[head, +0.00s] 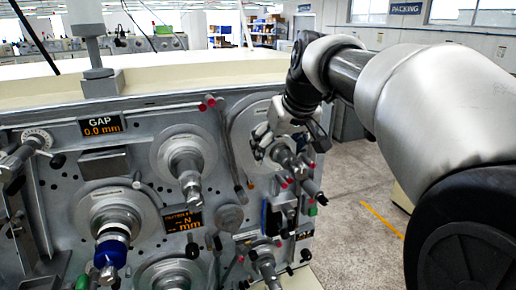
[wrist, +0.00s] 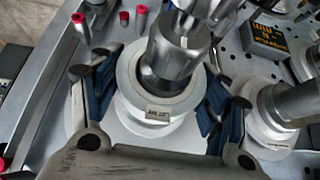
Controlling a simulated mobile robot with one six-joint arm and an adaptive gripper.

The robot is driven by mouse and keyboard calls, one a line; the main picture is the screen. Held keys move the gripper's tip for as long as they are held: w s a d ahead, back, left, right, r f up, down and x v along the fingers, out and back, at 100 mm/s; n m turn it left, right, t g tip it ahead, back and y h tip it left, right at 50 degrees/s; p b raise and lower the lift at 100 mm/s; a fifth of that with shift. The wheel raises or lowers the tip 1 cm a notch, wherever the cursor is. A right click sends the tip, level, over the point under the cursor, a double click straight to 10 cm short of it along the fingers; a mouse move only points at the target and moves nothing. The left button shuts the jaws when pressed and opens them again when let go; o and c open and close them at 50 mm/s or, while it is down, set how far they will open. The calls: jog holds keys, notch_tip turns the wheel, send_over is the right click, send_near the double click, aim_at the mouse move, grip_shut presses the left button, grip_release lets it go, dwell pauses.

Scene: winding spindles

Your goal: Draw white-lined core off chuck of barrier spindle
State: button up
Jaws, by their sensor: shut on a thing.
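My gripper (wrist: 152,98) has its blue-padded fingers on both sides of a pale ring-shaped core (wrist: 127,88) and is shut on it. The core sits around the grey metal chuck (wrist: 178,62) of a spindle, whose nose sticks out through it. A small label plate (wrist: 158,114), too blurred to read surely, shows at the core's near side. In the head view, my gripper (head: 282,146) is at the upper right spindle of the panel, and its fingers and wrist hide most of the core there.
Another spindle (head: 183,165) stands left of my gripper, and one lower left carries a blue core (head: 112,250). Red-tipped pins (wrist: 140,14) stand close by. An orange-lettered display (wrist: 268,38) is at the upper right. Open floor (head: 355,185) lies right of the machine.

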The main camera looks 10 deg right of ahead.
jog(key=s+d+b, duration=0.2)
jog(key=s+b, duration=0.3)
jog(key=s, duration=0.9)
jog(key=shift+s+d+b, duration=0.25)
jog(key=shift+d+b, duration=0.1)
jog(key=shift+d, duration=0.05)
dwell(1.3)
jog(key=o, duration=0.4)
jog(key=c, duration=0.9)
jog(key=shift+o, duration=0.2)
